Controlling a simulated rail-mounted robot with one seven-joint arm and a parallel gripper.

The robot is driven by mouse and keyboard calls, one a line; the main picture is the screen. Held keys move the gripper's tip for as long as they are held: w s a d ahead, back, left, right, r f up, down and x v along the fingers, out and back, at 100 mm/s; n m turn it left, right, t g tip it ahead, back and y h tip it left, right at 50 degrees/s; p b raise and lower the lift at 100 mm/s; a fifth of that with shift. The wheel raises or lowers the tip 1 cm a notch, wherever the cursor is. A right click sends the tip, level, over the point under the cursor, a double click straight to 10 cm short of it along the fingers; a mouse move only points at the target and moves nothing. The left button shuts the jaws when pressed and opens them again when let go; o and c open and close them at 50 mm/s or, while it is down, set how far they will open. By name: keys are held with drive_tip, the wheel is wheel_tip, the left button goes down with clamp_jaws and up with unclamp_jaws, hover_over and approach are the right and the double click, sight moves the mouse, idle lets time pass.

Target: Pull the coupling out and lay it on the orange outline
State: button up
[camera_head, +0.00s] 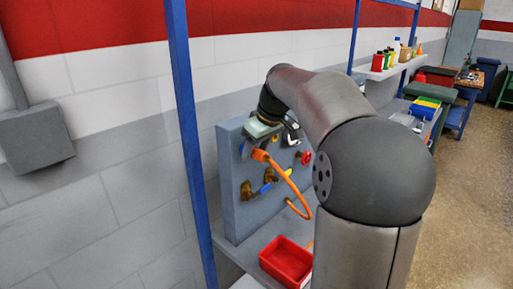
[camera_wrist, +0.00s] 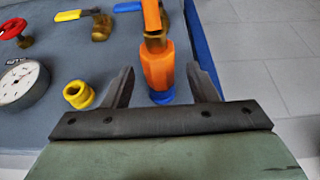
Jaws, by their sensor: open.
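The orange coupling (camera_wrist: 158,72) sits on a blue collar (camera_wrist: 161,97) at the grey panel in the wrist view. A brass piece and an orange hose (camera_wrist: 152,15) continue from its far end. In the head view the coupling (camera_head: 260,155) shows just below my gripper, and the hose loops down to the right. My gripper (camera_wrist: 160,70) is open, with one finger on each side of the coupling and a gap visible on both sides. I cannot make out the orange outline clearly; a small orange mark shows beside the red bin in the head view.
The grey panel (camera_head: 237,205) also carries a yellow fitting (camera_wrist: 78,94), a gauge (camera_wrist: 22,84), a red handwheel (camera_wrist: 12,29) and levers with yellow and blue handles. A red bin (camera_head: 287,262) stands on the shelf below. A blue post (camera_head: 187,120) rises left of the panel.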

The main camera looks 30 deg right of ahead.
drive_tip(key=c, duration=1.1)
drive_tip(key=shift+o, duration=0.8)
drive_tip(key=shift+c, duration=0.7)
drive_tip(key=shift+s, duration=0.1)
drive_tip(key=shift+d, duration=0.1)
drive_tip(key=shift+s+d+b, duration=0.25)
drive_tip(key=shift+s+b, duration=0.1)
drive_tip(key=shift+s, duration=0.4)
drive_tip(key=shift+s+d+b, duration=0.3)
drive_tip(key=shift+s+b, duration=0.1)
drive_tip(key=shift+s, duration=0.3)
drive_tip(key=shift+s+d+b, duration=0.25)
drive_tip(key=shift+s+b, duration=0.1)
drive_tip(key=shift+s, duration=0.4)
